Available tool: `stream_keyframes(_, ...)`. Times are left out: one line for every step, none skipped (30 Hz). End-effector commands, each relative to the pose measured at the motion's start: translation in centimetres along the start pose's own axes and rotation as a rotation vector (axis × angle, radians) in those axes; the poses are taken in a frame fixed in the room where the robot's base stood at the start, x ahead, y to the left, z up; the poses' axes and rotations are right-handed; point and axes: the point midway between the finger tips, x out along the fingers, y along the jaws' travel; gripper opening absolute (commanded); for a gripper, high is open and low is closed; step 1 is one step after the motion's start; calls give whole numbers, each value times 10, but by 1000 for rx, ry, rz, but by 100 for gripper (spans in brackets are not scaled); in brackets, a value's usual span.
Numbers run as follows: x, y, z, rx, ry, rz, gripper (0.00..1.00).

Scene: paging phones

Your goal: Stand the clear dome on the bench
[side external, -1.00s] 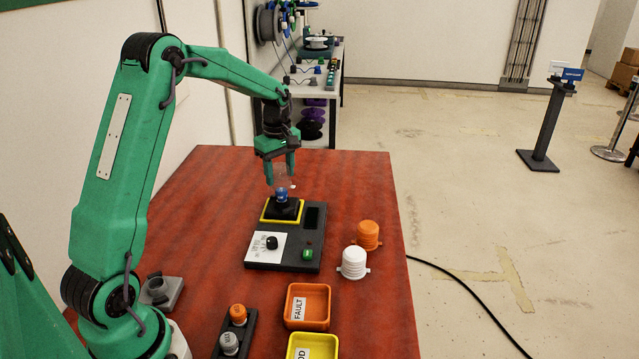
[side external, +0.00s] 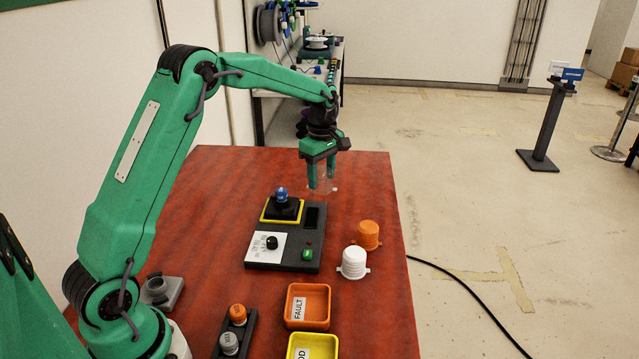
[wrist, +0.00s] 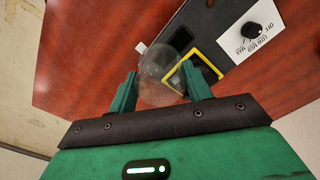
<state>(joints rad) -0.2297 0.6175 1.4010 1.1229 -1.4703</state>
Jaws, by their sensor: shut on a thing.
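My gripper (side external: 321,183) is shut on the clear dome (side external: 324,189), a see-through cup that is hard to make out in the side view. The dome also shows between the two green fingers in the wrist view (wrist: 159,73). The gripper holds it above the red bench (side external: 366,197), to the right of and behind the dark test unit (side external: 312,238). A blue-topped piece (side external: 281,195) stands uncovered in the unit's yellow-edged square. I cannot tell the dome's exact height above the bench.
An orange dome (side external: 367,235) and a white dome (side external: 353,262) stand right of the unit. An orange tray (side external: 307,322) and a yellow tray (side external: 312,352) sit in front. A dark holder with orange and grey caps (side external: 231,341) is beside them. The bench's back right is clear.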

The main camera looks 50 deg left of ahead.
Motion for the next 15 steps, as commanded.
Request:
stream_keyframes(0,8,20,-3,0,1,35)
stream_keyframes(0,12,30,-11,0,0,35)
stream_keyframes(0,17,44,-21,0,0,35)
stream_keyframes(0,21,55,-29,0,1,35)
stream_keyframes(0,24,65,-37,0,0,35)
stream_keyframes(-1,27,79,-47,0,0,35)
stream_keyframes(-1,29,89,-54,0,0,35)
stream_keyframes(-1,32,98,-60,0,1,35)
stream_keyframes(-1,34,110,-69,0,1,35)
stream_keyframes(-1,35,118,-75,0,-1,35)
stream_keyframes(-1,36,125,-82,0,-1,35)
stream_keyframes(-1,37,134,-88,0,1,35)
stream_keyframes(-1,38,140,-93,0,0,35)
stream_keyframes(-1,39,145,-97,0,1,35)
stream_keyframes(-1,39,151,-102,0,0,35)
